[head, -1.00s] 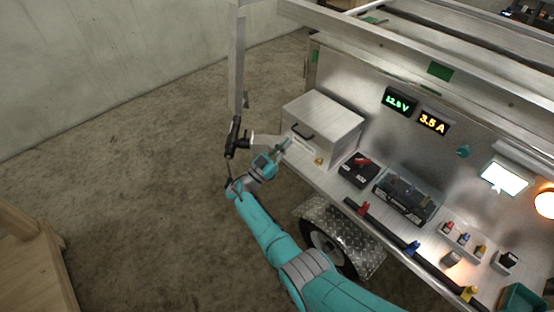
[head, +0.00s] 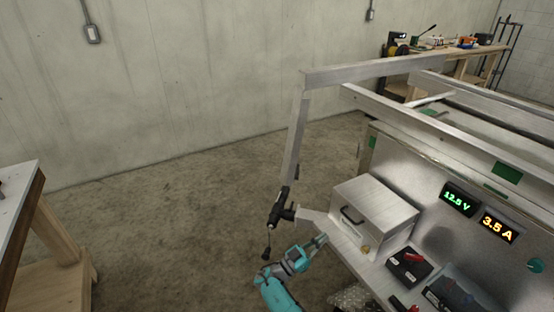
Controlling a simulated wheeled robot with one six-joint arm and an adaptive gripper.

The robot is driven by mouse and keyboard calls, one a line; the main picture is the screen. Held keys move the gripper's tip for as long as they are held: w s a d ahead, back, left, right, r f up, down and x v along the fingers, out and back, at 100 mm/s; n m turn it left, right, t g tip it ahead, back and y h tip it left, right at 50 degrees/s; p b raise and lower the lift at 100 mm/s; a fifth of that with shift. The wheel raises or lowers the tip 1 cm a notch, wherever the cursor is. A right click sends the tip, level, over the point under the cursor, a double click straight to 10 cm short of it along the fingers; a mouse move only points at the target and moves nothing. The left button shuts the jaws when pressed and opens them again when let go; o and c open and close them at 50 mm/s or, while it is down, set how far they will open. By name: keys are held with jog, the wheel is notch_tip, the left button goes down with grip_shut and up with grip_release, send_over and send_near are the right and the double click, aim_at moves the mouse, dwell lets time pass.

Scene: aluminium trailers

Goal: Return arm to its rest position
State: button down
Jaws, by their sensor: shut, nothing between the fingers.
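My arm, teal and grey, reaches up from the bottom of the head view. My gripper (head: 318,241) is shut and empty. Its tips are close to the front left of the aluminium box (head: 375,212), which has a dark handle on its front. I cannot tell whether the tips touch anything. The lower part of my arm is outside the picture.
A black actuator (head: 281,207) hangs from the trailer frame post (head: 294,140), left of the box. The trailer shelf (head: 367,262) carries a black battery-like unit (head: 410,265). Wooden benches stand at left (head: 22,200) and back right (head: 470,55). Floor between is clear.

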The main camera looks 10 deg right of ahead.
jog(key=s+d+f+n+g+y, duration=0.1)
jog(key=s+d+f+n+y, duration=0.25)
jog(key=s+f, duration=0.75)
jog(key=s+d+f+n+y, duration=0.35)
jog(key=s+f+y, duration=0.2)
jog(key=f, duration=0.85)
jog(key=s+a+f+n+y, duration=0.2)
jog(key=s+f+y, duration=0.15)
jog(key=s, duration=0.65)
jog(key=s+a+f+n+y, duration=0.1)
jog(key=s+f+n+y, duration=0.3)
jog(key=s, duration=0.6)
jog(key=s+a+r+t+y, duration=0.2)
jog(key=s+a+r, duration=0.2)
jog(key=s+r, duration=0.25)
jog(key=s+a+r+t+y, duration=0.1)
jog(key=s+a+r+y, duration=0.1)
jog(key=s+a+r, duration=0.35)
jog(key=s+r+t, duration=0.2)
jog(key=s+r, duration=0.1)
jog(key=r, duration=1.2)
jog(key=s+r+n+t+y, duration=0.1)
jog(key=s+r+t, duration=0.2)
jog(key=r, duration=1.2)
jog(key=shift+s+a+t, duration=0.2)
jog(key=shift+s+t, duration=0.1)
jog(key=shift+s, duration=0.1)
jog(key=shift+r, duration=0.1)
